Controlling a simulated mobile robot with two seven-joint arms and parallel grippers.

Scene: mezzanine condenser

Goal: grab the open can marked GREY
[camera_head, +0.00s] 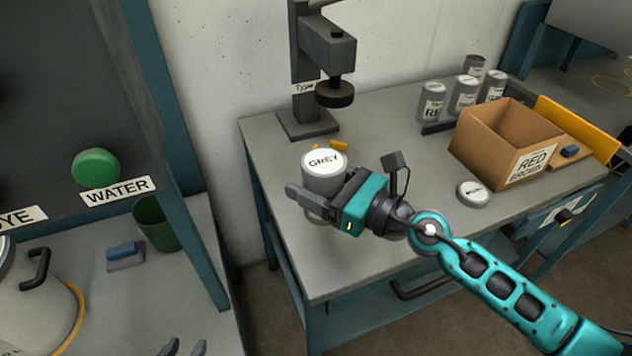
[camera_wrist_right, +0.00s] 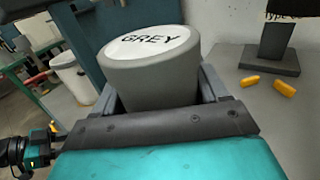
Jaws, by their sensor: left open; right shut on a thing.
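The grey can (camera_head: 322,181) has a white disc on top that reads GREY, so it does not look open from here. My right gripper (camera_head: 318,203) is shut around its side, near the left edge of the workbench. In the right wrist view the can (camera_wrist_right: 150,80) sits between the two fingers, its top slightly tilted in the picture. Its base is hidden there, and I cannot tell whether it touches the bench. My left gripper (camera_head: 184,348) shows only its fingertips at the bottom edge, apart and empty.
The workbench (camera_head: 400,150) carries a press (camera_head: 325,60), two small yellow pieces, a round lid-like item (camera_head: 473,193), a cardboard box (camera_head: 508,140) marked RED and several grey cans behind it. At left are a green bin (camera_head: 155,222) and a blue-topped block (camera_head: 125,256).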

